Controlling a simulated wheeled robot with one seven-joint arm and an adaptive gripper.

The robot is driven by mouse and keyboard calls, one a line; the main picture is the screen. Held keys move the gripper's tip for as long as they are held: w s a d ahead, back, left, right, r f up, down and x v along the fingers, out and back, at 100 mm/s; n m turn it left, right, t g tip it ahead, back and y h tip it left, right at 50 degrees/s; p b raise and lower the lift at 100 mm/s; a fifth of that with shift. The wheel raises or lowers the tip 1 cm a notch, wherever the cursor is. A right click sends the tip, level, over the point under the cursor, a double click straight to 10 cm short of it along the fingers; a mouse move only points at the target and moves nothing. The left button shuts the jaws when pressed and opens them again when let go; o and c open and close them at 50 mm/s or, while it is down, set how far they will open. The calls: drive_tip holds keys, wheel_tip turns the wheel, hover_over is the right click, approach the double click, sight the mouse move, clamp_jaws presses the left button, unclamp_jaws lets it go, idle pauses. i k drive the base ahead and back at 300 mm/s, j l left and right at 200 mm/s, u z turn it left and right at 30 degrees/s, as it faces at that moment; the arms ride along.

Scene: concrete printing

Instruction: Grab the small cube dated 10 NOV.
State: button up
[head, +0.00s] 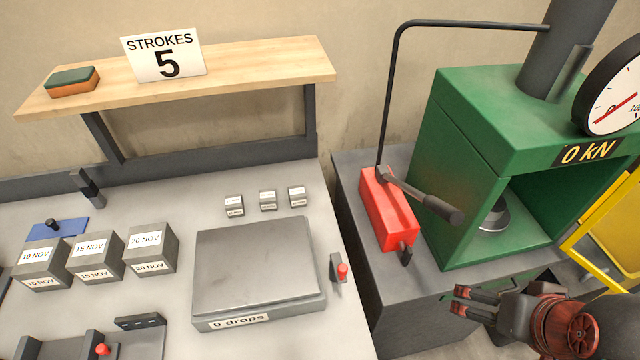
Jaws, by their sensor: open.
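A grey concrete cube labelled 10 NOV (41,267) stands on the grey bench at the left, the leftmost of a row of three. Beside it are a cube labelled 15 NOV (95,260) and one labelled 20 NOV (149,252). Three much smaller grey cubes stand behind the flat plate: a left one (234,205), a middle one (268,200) and a right one (297,197). Their labels are too small to read. My gripper (461,300) is open and empty at the lower right, in front of the green press and well away from all the cubes.
A metal plate unit labelled 0 drops (255,268) fills the bench middle. A red pump with a lever (390,212) and a green press reading 0 kN (500,115) stand right. A wooden shelf (250,65) with a STROKES 5 sign (163,58) overhangs the bench's back.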

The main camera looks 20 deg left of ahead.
sight(297, 195)
drive_tip(key=u, duration=1.3)
drive_tip(key=i+j+u, duration=0.2)
drive_tip(key=j, duration=0.15)
drive_tip(key=i+j+u, duration=0.1)
drive_tip(key=j+u, duration=0.15)
drive_tip(key=j, duration=0.15)
drive_tip(key=i+j+u, duration=0.2)
drive_tip(key=j, duration=0.1)
